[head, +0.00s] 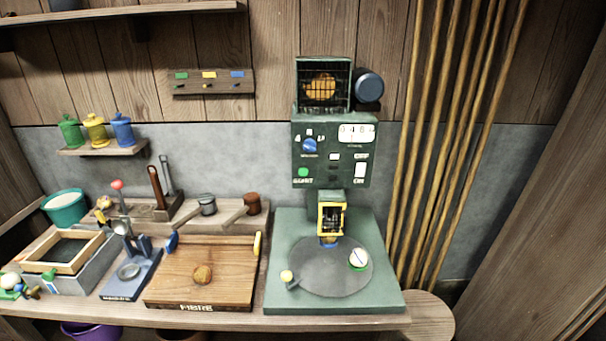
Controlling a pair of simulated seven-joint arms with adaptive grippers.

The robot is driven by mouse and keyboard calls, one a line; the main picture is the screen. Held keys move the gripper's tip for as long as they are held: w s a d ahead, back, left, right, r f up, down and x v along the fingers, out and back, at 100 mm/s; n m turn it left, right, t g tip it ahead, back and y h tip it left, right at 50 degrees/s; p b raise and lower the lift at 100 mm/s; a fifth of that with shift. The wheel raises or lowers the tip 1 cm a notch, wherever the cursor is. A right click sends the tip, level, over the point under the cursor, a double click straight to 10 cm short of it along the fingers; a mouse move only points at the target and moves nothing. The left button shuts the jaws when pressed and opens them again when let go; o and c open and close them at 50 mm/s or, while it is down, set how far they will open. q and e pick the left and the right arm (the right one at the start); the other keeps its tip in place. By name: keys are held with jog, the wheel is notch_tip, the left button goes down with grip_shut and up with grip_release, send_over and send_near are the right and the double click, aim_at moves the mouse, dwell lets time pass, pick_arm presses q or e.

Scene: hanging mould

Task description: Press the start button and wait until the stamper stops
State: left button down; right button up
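The stamper is a green machine (334,181) on the right part of the bench. Its front panel has a green button (302,172) at the lower left, with a small blurred label below that I take for the start button. A blue knob (309,145), a white counter (356,133) and a white OFF/ON switch (361,170) share the panel. Below it, a yellow-framed stamping head (332,218) hangs over a round grey plate (325,280). A white-and-green round piece (358,259) lies on the plate's right side. Neither of my grippers is in view.
A wooden board marked FIBRE (180,285) lies left of the machine, with tools and a grey tray (82,277) further left. A yellow-knobbed lever (287,276) sits at the plate's left edge. Poles (455,140) lean at right. Space before the panel is clear.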

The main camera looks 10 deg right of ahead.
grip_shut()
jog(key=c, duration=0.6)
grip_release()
